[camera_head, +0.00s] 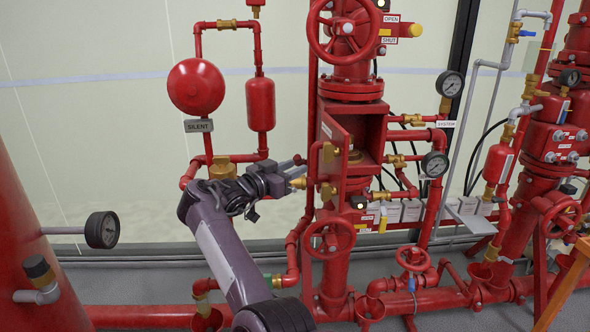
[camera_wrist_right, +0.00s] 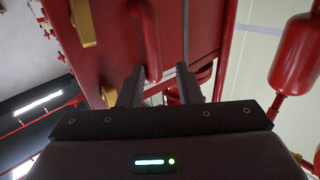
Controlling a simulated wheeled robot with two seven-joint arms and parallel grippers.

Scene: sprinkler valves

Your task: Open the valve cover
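The red valve cover (camera_head: 333,146) is a hinged door on the red valve box in the middle of the head view. It stands swung open, and brass parts (camera_head: 355,157) show inside the box. Its red bar handle (camera_head: 314,165) faces left, toward my right gripper (camera_head: 298,171). In the right wrist view, the cover (camera_wrist_right: 106,40) fills the middle, and the handle (camera_wrist_right: 150,40) lies between the lines of my right gripper's two fingers (camera_wrist_right: 160,85), nearer the left one. The fingers are apart, with a gap between them. Whether they touch the handle is unclear. My left gripper is not in view.
A red handwheel (camera_head: 345,28) is above the box and another (camera_head: 328,238) below it. A red bell (camera_head: 196,86) and a red cylinder (camera_head: 260,104) are at left. Gauges (camera_head: 434,164) and pipes crowd the right. A gauge (camera_head: 102,230) juts out at far left.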

